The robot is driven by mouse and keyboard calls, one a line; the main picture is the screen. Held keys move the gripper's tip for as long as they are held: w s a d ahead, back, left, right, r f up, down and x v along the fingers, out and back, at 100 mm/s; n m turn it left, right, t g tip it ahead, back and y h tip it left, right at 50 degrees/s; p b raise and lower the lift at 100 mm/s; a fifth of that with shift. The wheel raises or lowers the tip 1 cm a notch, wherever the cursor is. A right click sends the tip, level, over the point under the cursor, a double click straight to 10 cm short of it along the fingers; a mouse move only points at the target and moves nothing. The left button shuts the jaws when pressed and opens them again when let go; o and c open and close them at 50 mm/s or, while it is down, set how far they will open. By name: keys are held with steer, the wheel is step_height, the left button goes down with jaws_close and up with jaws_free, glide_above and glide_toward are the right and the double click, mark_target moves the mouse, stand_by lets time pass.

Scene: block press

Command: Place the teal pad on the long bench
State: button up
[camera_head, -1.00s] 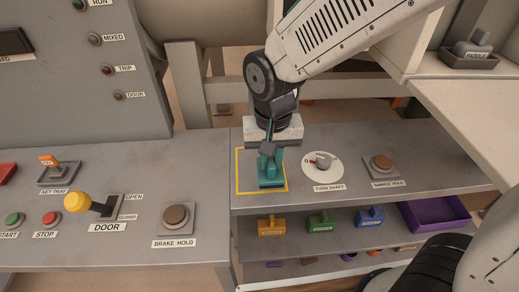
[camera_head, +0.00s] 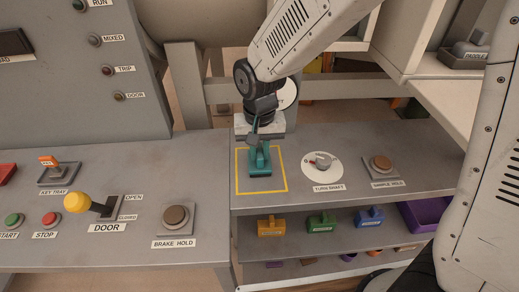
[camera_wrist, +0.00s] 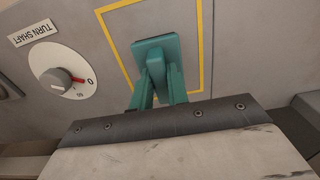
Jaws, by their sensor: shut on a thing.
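The teal pad (camera_head: 260,169) is a small flat block with an upright handle. In the head view it appears inside the yellow outlined square (camera_head: 263,192) on the grey long bench (camera_head: 330,205). It also shows in the wrist view (camera_wrist: 157,44), within the yellow lines. My gripper (camera_head: 258,148) is above the pad, pointing down, and is shut on its handle. In the wrist view, my gripper (camera_wrist: 157,82) has its teal fingers on either side of the handle. I cannot tell whether the pad's underside touches the bench top.
A turn shaft dial (camera_head: 321,164) and a sample hold button (camera_head: 381,163) stand to the right on the bench. Orange (camera_head: 271,227), green (camera_head: 321,222) and blue (camera_head: 370,216) handled blocks sit on the shelf below. A brake hold button (camera_head: 176,217) is to the left.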

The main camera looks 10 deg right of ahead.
mark_target(259, 151)
steer(key=shift+f, duration=0.15)
steer(key=o, duration=0.8)
step_height(259, 151, up, 12)
steer(key=s+d+r, duration=0.3)
steer(key=s+d, duration=0.1)
steer(key=d, duration=0.3)
steer(key=s+d+r, duration=0.3)
steer(key=s+d, duration=0.2)
steer(key=d, duration=0.1)
steer(key=shift+t, duration=0.6)
steer(key=s+d, duration=0.2)
steer(key=s, duration=0.1)
steer(key=s+d, duration=0.3)
steer(key=s, duration=0.1)
steer(key=s+d, duration=0.3)
steer(key=s, duration=0.1)
steer(key=shift+s+f, duration=0.1)
steer(key=shift+f, duration=0.2)
